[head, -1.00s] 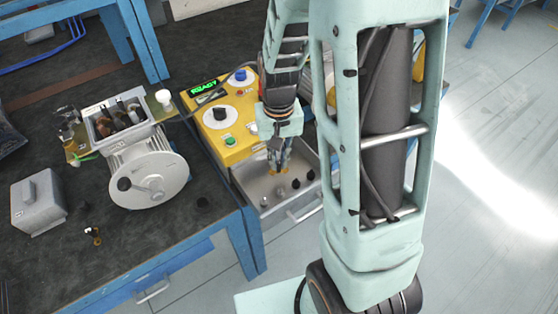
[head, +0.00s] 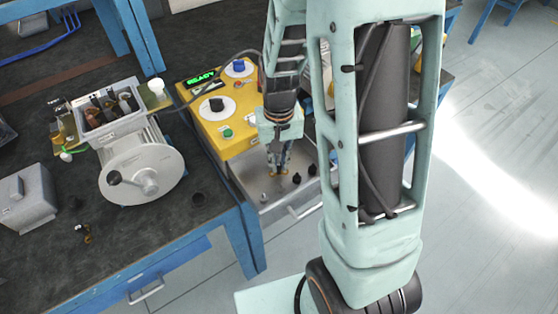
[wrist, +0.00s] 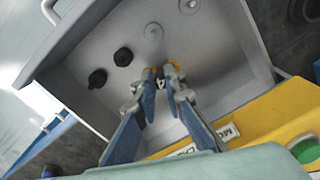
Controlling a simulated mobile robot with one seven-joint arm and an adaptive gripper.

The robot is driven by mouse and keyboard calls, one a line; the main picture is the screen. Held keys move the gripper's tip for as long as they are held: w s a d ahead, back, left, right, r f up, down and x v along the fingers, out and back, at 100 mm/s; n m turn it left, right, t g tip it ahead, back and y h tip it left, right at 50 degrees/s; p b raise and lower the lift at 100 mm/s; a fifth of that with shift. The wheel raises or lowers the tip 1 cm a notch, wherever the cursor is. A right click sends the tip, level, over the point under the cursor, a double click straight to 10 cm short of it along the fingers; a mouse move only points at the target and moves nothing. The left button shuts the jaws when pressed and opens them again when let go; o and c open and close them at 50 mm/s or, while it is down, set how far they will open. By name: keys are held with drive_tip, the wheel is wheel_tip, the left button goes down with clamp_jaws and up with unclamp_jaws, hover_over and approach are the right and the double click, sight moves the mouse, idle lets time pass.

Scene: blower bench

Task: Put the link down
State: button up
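My gripper (wrist: 161,77) points down inside an open grey drawer (wrist: 215,50). In the head view my gripper (head: 278,171) is over the drawer, with brass colour at the fingertips. The link is low, near the drawer floor; I cannot tell whether it touches.
A yellow control box (head: 215,115) reading READY stands behind. A blower (head: 140,175) and a small dark-and-brass piece (head: 85,232) are on the bench at left.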

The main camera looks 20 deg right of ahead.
sight(279, 165)
drive_tip(key=o, duration=0.4)
wheel_tip(279, 165, up, 13)
drive_tip(key=shift+f+p, duration=0.1)
drive_tip(key=shift+p, duration=1)
